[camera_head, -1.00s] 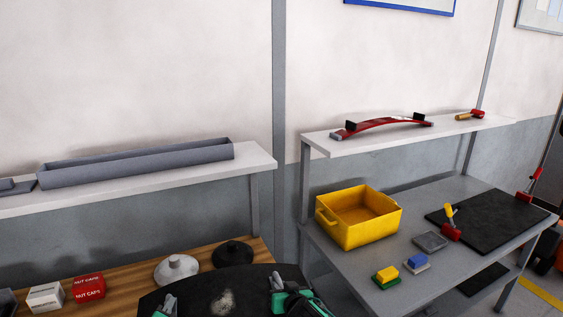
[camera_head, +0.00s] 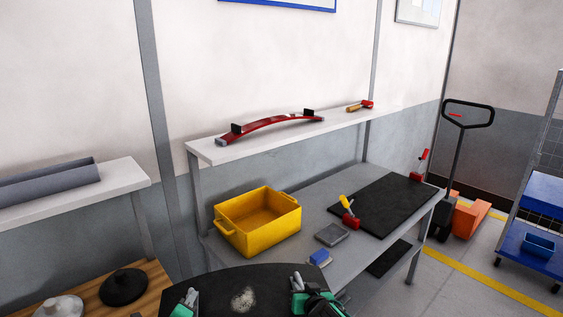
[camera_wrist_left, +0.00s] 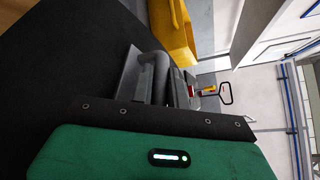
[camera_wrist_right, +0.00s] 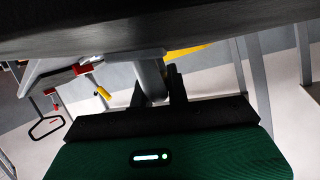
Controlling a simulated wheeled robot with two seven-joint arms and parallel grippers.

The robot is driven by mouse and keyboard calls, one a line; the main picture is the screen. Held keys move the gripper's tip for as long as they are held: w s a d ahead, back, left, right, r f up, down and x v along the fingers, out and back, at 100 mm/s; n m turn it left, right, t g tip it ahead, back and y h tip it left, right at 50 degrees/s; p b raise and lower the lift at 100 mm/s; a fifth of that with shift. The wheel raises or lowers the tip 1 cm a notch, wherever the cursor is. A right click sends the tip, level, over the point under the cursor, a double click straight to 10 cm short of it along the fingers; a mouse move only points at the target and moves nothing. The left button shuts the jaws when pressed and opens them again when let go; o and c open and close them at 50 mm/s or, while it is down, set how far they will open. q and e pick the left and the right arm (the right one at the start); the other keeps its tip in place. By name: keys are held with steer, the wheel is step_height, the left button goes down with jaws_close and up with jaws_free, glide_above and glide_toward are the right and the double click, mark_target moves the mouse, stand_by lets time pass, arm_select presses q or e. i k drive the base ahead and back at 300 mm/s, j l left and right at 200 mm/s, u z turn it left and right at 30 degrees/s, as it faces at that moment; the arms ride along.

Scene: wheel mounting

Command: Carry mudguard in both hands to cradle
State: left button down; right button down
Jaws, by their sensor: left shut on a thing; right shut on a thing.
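The mudguard (camera_head: 215,290) is a broad, black, slightly curved panel with a pale worn patch, at the bottom of the head view. Its dark face also fills the upper left of the left wrist view (camera_wrist_left: 60,60) and the top of the right wrist view (camera_wrist_right: 150,28). My left gripper (camera_head: 188,299) is shut on its left end and my right gripper (camera_head: 299,284) on its right end. Grey grip pieces show between the jaws in both wrist views. I cannot tell for certain which thing is the cradle; a red curved bar with black upright blocks (camera_head: 270,123) lies on the white shelf.
The grey trough (camera_head: 45,185) is on the left shelf. A pallet truck (camera_head: 460,150) and blue rack stand right; floor between is open.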

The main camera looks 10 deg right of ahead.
mark_target(388, 198)
steer(key=i+l+z, duration=0.1)
steer(key=z, duration=0.3)
steer(key=i+l+z, duration=0.15)
steer(key=l+z, duration=0.25)
steer(key=i+z, duration=0.1)
steer(key=z, duration=0.3)
steer(key=i+l+z, duration=0.1)
steer(key=z, duration=0.3)
steer(key=i+z, duration=0.35)
steer(key=i, duration=1.05)
steer(key=i+l+u, duration=0.15)
steer(key=i, duration=0.4)
steer(key=i+u, duration=0.2)
steer(key=u, duration=0.25)
steer(key=i+l+u, duration=0.15)
steer(key=u, duration=0.3)
steer(key=i+l+u, duration=0.2)
steer(key=u, duration=0.2)
steer(key=i+l+u, duration=0.2)
steer(key=u, duration=0.25)
steer(key=i+l+u, duration=0.15)
steer(key=l+u, duration=0.15)
steer(key=i+l+u, duration=0.1)
steer(key=l+u, duration=0.2)
